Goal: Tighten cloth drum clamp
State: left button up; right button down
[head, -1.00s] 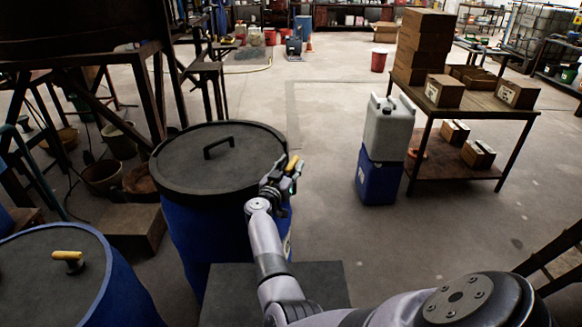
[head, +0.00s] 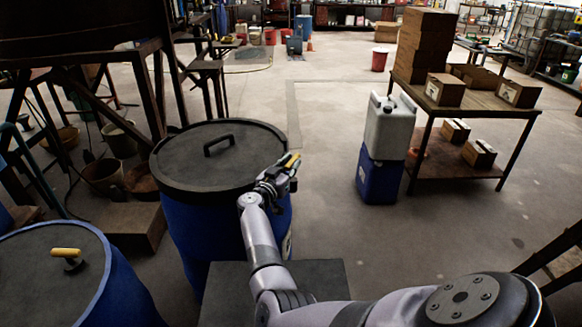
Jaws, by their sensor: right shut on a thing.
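A blue drum (head: 205,232) with a dark round lid (head: 190,160) stands left of centre in the head view. The lid has a black bar handle (head: 218,145). At the right side of its rim my right gripper (head: 284,174) is shut on a small yellow clamp handle (head: 293,160). The fingers hide most of the clamp, so I cannot tell how tight it is. My left gripper is out of view.
Another blue drum (head: 128,298), with a yellow-handled fitting (head: 68,256) on top, stands at the lower left. A grey jerrycan (head: 389,128) sits on a blue one (head: 378,180) beside a table (head: 470,104) with boxes.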

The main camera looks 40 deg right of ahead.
aim_at(290, 161)
jog(key=shift+g, duration=0.3)
jog(key=c, duration=1.5)
grip_release()
jog(key=shift+r, duration=0.1)
notch_tip(290, 161, up, 10)
jog(key=shift+f, duration=0.1)
jog(key=shift+w, duration=0.1)
